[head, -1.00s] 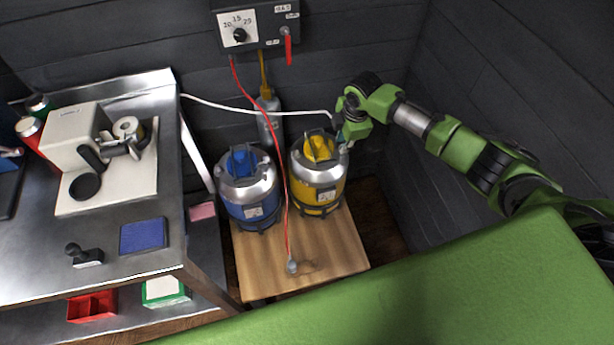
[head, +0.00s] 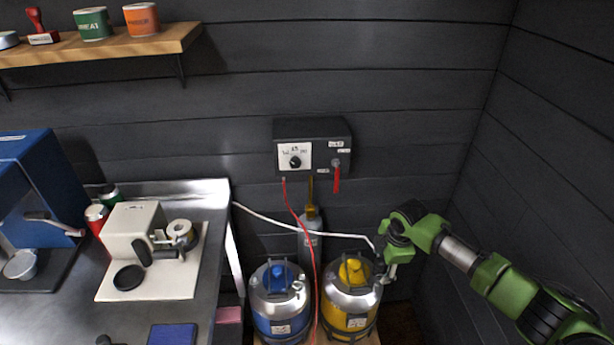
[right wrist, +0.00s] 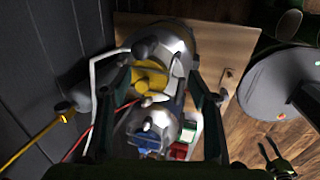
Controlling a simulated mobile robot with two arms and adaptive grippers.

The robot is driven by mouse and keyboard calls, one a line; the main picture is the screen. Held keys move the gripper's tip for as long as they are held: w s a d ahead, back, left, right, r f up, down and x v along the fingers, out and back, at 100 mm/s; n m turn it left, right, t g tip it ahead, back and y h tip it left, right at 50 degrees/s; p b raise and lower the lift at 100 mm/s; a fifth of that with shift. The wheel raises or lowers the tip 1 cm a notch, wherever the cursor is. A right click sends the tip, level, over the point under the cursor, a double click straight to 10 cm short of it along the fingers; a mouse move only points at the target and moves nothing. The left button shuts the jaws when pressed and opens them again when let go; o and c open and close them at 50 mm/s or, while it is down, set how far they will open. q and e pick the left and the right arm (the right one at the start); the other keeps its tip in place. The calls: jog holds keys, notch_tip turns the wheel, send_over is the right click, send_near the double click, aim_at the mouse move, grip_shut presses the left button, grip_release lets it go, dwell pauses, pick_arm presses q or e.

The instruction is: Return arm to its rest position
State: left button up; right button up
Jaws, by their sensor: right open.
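My right arm comes in from the right in the head view. Its gripper (head: 385,277) points down at the upper right of the yellow keg (head: 347,308). In the right wrist view the two fingers of the gripper (right wrist: 160,80) stand apart, with nothing held between them. The yellow keg's top (right wrist: 152,78) and a white hose show beyond and between them. Whether a finger touches the keg or the hose cannot be told. My left gripper is not in view.
A blue keg (head: 281,310) stands left of the yellow one. A control box (head: 313,146) hangs on the wall, with a red hose (head: 302,222) and a white hose (head: 290,224) below. A steel bench (head: 215,192) carries a cream machine (head: 130,229). The right-hand wall is close to my arm.

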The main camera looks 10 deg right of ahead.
jog(key=shift+s+a, duration=0.3)
jog(key=s+a+f+m+y, duration=0.1)
jog(key=s+a+f+m, duration=0.1)
jog(key=s+a, duration=0.6)
jog(key=s+a+f+m+y, duration=0.1)
jog(key=s+a+f+m, duration=0.1)
jog(key=s+a, duration=0.6)
jog(key=s+d+r+m+h, duration=0.1)
jog(key=s+d+r+m, duration=0.1)
jog(key=s+d+m, duration=0.3)
jog(key=s+r+m, duration=0.3)
jog(key=s, duration=0.4)
jog(key=s+d+r+m+h, duration=0.1)
jog(key=s+d+r+m, duration=0.15)
jog(key=s, duration=0.25)
notch_tip(320, 180, down, 29)
jog(key=s+b, duration=0.2)
jog(key=b, duration=0.1)
pick_arm(q)
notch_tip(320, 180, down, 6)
jog(key=b, duration=0.2)
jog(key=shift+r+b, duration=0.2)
jog(key=shift+b, duration=0.1)
pick_arm(e)
jog(key=s+d+f+g, duration=0.1)
jog(key=s+d+f, duration=0.2)
jog(key=s+f, duration=1.4)
notch_tip(320, 180, down, 2)
jog(key=shift+f+g, duration=0.15)
jog(key=shift+g, duration=0.25)
